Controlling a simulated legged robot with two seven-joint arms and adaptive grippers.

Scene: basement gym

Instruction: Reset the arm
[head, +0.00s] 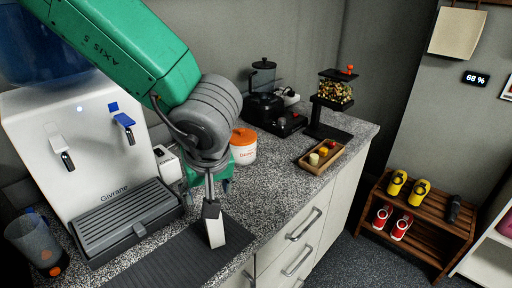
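My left arm (125,45), green with a dark grey wrist (212,112), reaches in from the top left over the counter. My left gripper (214,228) points down from the wrist, with a metal shank and a dark and pale finger end. It is over the dark ribbed mat (185,262), in front of the white water dispenser. I see it nearly edge-on, so the gap between the fingers does not show, and whether it touches the mat is unclear. Nothing is visibly held. My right arm and gripper are not in view.
The water dispenser (90,130) with its drip tray (128,222) stands left, a clear tumbler (38,243) beside it. An orange-lidded jar (243,147), blender base (265,108), dispenser stand (333,100) and wooden tray (336,165) stand further back. A shoe rack (418,240) is right.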

